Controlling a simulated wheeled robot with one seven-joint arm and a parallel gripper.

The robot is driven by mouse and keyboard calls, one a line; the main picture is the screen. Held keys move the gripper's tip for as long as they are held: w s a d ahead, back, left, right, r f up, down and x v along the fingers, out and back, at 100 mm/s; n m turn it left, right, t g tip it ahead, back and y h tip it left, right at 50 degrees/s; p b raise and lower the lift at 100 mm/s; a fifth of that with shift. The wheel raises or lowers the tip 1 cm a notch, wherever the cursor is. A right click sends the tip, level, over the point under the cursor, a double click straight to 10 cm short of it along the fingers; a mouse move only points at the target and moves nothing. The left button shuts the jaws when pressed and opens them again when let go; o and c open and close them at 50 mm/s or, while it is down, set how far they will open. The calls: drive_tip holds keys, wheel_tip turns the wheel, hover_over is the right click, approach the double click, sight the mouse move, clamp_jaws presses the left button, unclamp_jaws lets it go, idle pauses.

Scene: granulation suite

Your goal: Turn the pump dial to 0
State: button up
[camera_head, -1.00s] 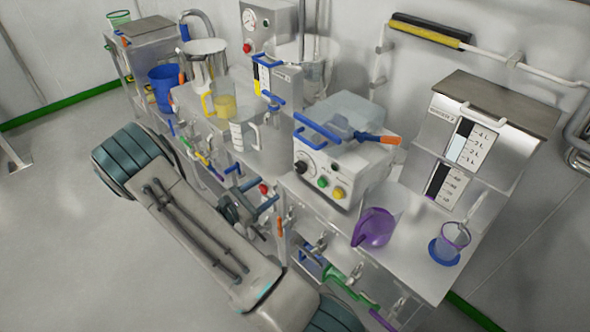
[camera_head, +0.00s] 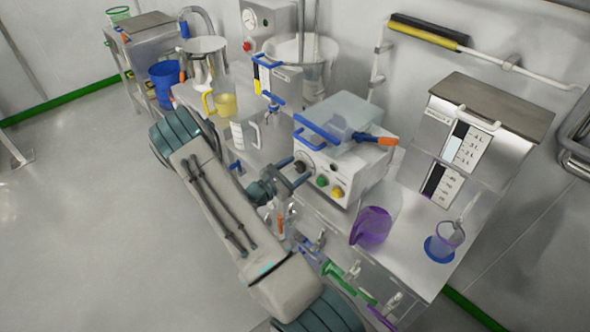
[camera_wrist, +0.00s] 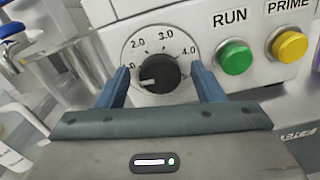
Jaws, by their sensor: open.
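The pump dial (camera_wrist: 158,73) is a black round knob on a white scale plate in the wrist view. Its white pointer mark points left and slightly down. The labels 2.0, 3.0 and 4.0 show; another at the left is partly hidden by a finger. My gripper (camera_wrist: 160,88) is open, with one blue finger on each side of the knob and a gap to it on both sides. In the head view my gripper (camera_head: 293,172) is at the front of the white pump box (camera_head: 340,180), and the dial (camera_head: 304,165) is partly covered.
Beside the dial are a green RUN button (camera_wrist: 234,57) and a yellow PRIME button (camera_wrist: 289,45). Valves line the bench's front.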

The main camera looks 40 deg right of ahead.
drive_tip(key=c, duration=1)
drive_tip(key=shift+o, duration=0.2)
drive_tip(key=shift+a, duration=0.2)
drive_tip(key=shift+d, duration=0.15)
drive_tip(key=shift+n, duration=0.4)
drive_tip(key=n, duration=0.2)
drive_tip(key=shift+n, duration=2.2)
